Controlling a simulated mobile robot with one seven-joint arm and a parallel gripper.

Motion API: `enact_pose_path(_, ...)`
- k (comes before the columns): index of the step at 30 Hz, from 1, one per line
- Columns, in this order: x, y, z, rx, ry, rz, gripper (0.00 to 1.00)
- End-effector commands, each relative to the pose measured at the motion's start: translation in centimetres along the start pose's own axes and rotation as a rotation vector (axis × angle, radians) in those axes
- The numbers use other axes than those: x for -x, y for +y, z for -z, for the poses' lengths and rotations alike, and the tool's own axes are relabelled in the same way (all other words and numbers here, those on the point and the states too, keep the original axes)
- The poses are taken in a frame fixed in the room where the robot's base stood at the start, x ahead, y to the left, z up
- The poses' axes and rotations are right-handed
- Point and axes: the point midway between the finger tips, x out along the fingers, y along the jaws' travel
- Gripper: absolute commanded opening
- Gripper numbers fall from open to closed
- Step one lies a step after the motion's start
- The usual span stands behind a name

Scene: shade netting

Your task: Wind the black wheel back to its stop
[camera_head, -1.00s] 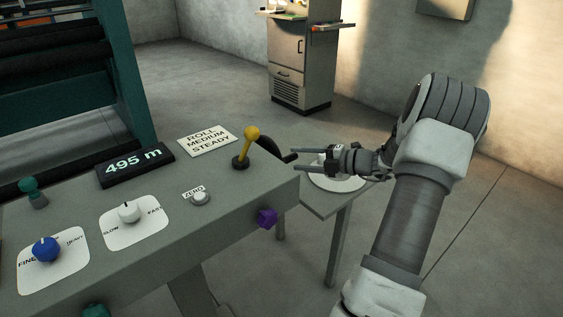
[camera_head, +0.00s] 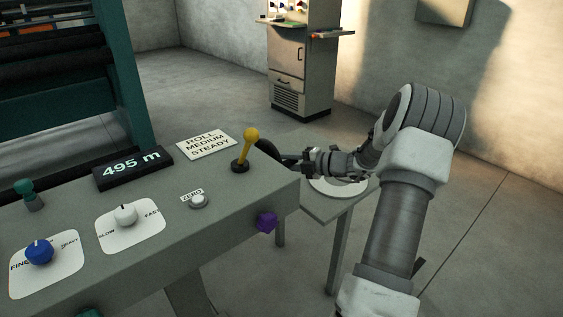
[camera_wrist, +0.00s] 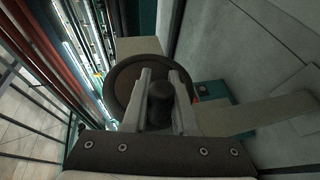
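The black wheel (camera_head: 266,149) is at the right end of the grey console and partly hidden behind it in the head view. In the wrist view it is a dark round disc (camera_wrist: 123,80) with a thick rim. Its black handle knob (camera_wrist: 160,104) sticks out towards the wrist camera. My gripper (camera_head: 287,160) is at the wheel's right side. In the wrist view, the two fingers of my gripper (camera_wrist: 160,75) are apart, one on each side of the knob. I see no clear grip on it.
The console carries a yellow lever (camera_head: 247,146), a display reading 495 m (camera_head: 133,167), a ZERO button (camera_head: 199,200), a white knob (camera_head: 125,214) and a blue knob (camera_head: 39,252). A purple knob (camera_head: 266,222) is on its front. A small side table (camera_head: 325,207) stands under my gripper.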

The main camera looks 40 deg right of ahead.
Motion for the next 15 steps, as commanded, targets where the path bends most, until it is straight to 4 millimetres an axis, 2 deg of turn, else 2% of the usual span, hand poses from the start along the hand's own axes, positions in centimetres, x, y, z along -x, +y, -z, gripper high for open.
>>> enact_pose_path(1,0.01,0.0,-0.01,0.0,0.0,0.0,0.06)
enact_pose_path(2,0.01,0.0,-0.01,0.0,0.0,0.0,0.01)
enact_pose_path(3,0.01,0.0,-0.01,0.0,0.0,0.0,0.0)
enact_pose_path(15,0.0,-0.15,-0.05,0.009,-0.001,-0.029,0.0)
